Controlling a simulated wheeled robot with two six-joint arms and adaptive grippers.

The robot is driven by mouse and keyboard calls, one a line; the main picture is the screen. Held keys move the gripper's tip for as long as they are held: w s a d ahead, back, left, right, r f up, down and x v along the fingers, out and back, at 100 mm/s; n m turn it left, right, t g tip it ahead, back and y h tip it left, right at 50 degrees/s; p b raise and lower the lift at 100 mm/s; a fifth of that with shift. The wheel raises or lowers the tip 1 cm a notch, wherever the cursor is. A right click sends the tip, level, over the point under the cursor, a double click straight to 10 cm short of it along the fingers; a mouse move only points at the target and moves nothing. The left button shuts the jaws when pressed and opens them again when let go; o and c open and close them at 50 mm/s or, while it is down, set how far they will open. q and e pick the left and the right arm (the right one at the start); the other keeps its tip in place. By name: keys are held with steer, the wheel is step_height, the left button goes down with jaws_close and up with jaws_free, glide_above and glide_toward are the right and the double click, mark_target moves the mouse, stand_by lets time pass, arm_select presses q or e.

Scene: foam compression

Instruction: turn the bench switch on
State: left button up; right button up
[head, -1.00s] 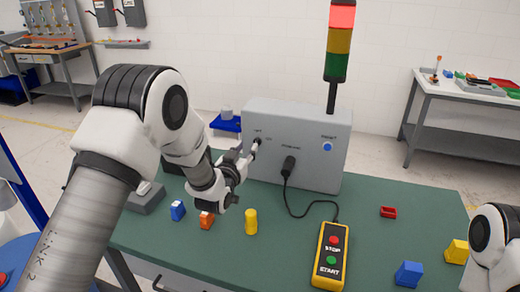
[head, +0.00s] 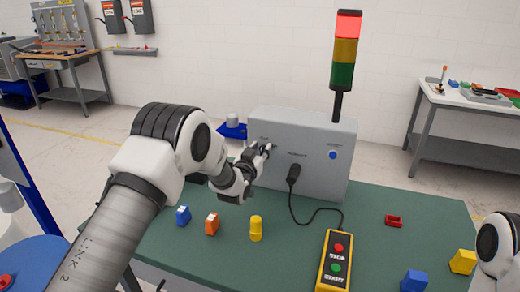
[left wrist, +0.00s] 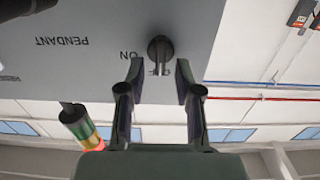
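The grey control box (head: 325,171) stands at the back of the green table. In the left wrist view, which is upside down, its black rotary switch (left wrist: 160,48) shows beside the ON label, with a partly hidden second label by the knob. My left gripper (head: 268,150) is at the box's front face, over the switch area, and hides the knob in the head view. In the left wrist view the left gripper (left wrist: 159,72) is open, its fingers on either side of the knob, with gaps showing. My right gripper is out of view.
The signal tower (head: 345,50) has its red top lit. A cable joins the box to the yellow pendant (head: 336,260). A red part (head: 394,221) lies at right.

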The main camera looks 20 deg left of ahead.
arm_select(q)
jaws_close()
steer(key=m+b, duration=0.2)
steer(key=b, duration=0.1)
steer(key=shift+d+f+m, duration=0.2)
steer(key=shift+m, duration=0.2)
steer(key=m+b, duration=0.3)
steer(key=m, duration=0.2)
steer(key=d+f+m+b, duration=0.1)
steer(key=m+b, duration=0.3)
steer(key=m, duration=0.1)
steer(key=m+b, duration=0.3)
steer(key=m, duration=0.2)
steer(key=shift+s+d+f+b, duration=0.1)
steer(key=shift+d+f+b, duration=0.15)
steer(key=shift+b, duration=0.15)
